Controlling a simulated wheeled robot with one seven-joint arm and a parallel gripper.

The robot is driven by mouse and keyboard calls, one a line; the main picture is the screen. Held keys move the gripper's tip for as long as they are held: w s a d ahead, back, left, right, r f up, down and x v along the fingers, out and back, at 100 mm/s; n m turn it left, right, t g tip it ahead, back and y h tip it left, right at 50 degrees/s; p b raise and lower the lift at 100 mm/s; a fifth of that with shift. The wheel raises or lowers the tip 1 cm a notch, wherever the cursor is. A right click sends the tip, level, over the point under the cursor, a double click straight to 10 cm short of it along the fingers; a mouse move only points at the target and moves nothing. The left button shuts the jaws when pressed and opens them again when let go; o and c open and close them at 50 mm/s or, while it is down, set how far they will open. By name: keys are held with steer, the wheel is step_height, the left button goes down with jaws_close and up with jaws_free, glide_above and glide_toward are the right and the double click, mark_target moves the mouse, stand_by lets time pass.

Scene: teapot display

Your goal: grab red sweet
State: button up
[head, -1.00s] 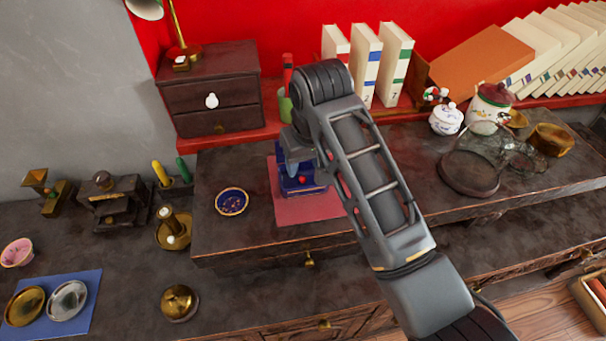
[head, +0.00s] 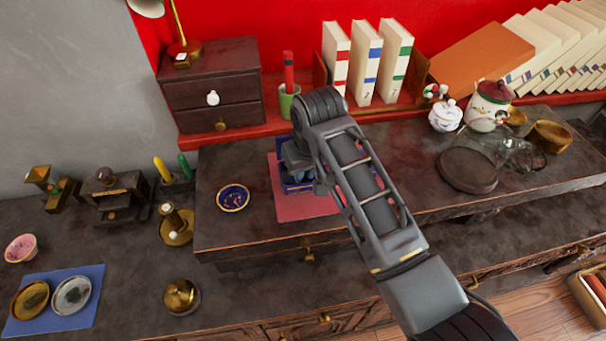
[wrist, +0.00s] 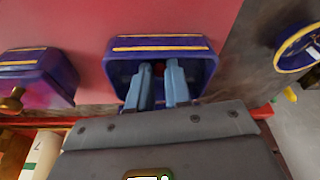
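A dark blue box with gold trim (wrist: 208,70) stands open on a pink mat (wrist: 215,18). In the head view the blue box (head: 290,188) is mostly hidden behind my arm. The red sweet (wrist: 158,68) shows as a small red patch inside the box. My gripper (wrist: 160,72) reaches into the box, its two fingers apart with the red sweet between their tips. I cannot see clear contact with it. In the head view my gripper (head: 294,168) is over the box and its fingertips are hidden.
A blue piece with a brass knob (wrist: 35,75) lies beside the box in the wrist view. A blue and gold saucer (head: 233,198) is left of the mat. A green cup (head: 286,101) with a red stick and several books (head: 366,65) stand behind.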

jaws_close()
steer(key=shift+r, duration=0.1)
stand_by(0.4)
